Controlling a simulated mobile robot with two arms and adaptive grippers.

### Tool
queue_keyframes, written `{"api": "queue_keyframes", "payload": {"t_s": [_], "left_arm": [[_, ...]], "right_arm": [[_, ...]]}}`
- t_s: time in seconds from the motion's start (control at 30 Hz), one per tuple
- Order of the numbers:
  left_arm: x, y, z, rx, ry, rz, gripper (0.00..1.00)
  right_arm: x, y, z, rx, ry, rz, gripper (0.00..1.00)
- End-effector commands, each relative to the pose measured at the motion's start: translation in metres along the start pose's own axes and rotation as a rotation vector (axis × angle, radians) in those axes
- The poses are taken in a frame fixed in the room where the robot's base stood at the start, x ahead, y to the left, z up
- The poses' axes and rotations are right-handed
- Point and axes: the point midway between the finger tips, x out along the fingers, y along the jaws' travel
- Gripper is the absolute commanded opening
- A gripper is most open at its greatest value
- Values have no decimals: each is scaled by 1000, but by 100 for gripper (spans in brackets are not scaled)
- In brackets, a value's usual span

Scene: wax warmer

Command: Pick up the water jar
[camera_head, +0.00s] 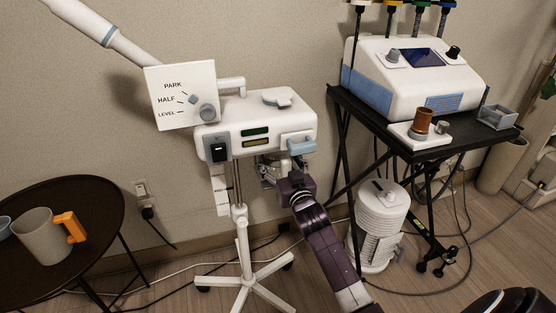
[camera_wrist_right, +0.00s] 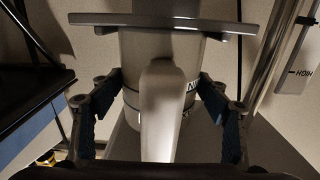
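In the right wrist view the water jar (camera_wrist_right: 188,62) is a grey cylinder with a dark label band that is partly readable. Its pale handle (camera_wrist_right: 160,110) points toward the camera. It sits close under a flat grey plate (camera_wrist_right: 160,22). My right gripper (camera_wrist_right: 160,84) is open around it, with one blue-padded finger on each side and the handle between them. I cannot tell whether the fingertips touch the jar. In the head view my right gripper (camera_head: 268,172) reaches under the white machine (camera_head: 255,117), and the jar is not clearly visible there. My left gripper is not in view.
The white machine stands on a wheeled pole base (camera_head: 245,275). A black cart (camera_head: 465,135) with a white-blue console (camera_head: 415,75) is at right. A dark round table (camera_head: 85,200) with an orange-handled mug (camera_head: 42,236) is at left. Cables cross the floor.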

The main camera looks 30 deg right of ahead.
Motion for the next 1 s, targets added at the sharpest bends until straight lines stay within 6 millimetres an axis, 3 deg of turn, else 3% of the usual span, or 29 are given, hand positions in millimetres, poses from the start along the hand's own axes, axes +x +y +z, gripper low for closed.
{"api": "queue_keyframes", "payload": {"t_s": [0.07, 0.47, 0.83, 1.0], "left_arm": [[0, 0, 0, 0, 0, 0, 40], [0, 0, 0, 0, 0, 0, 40], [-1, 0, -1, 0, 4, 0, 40], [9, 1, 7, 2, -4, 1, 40]], "right_arm": [[0, 0, 0, 0, 0, 0, 55], [0, 0, 0, 0, 0, 0, 11], [0, 0, -6, 0, 4, -1, 10], [0, 0, -19, 0, 7, -1, 10]]}}
